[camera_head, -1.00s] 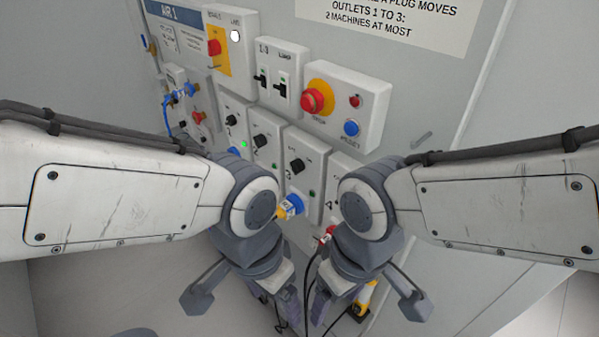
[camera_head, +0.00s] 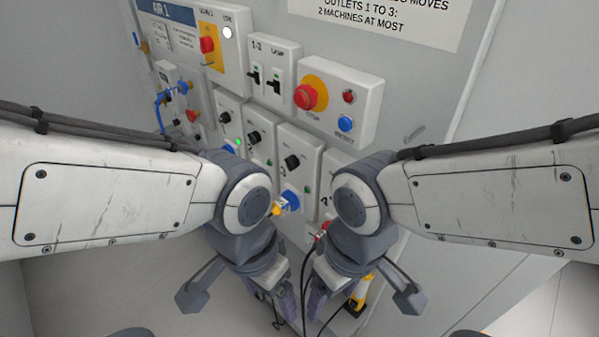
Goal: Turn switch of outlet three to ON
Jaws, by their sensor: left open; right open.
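The outlet three box (camera_head: 309,157) is on the wall panel, with a black rotary switch (camera_head: 292,162) on its upper part. A small dark green lamp sits beside the switch. I cannot read the switch position at this size. A blue plug or socket (camera_head: 290,198) with a yellow part is at the box's lower end. My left gripper (camera_head: 285,304) is below and in front of outlet three, open and apart from the switch. My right gripper (camera_head: 317,301) is close beside it to the right, also open and low. Their fingertips are partly hidden by my wrists.
Outlet one (camera_head: 228,105) has a bright green lamp; outlet two (camera_head: 262,128) lies between. Outlet four (camera_head: 336,170) is partly behind my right arm. Dark cables (camera_head: 303,270) hang near the grippers.

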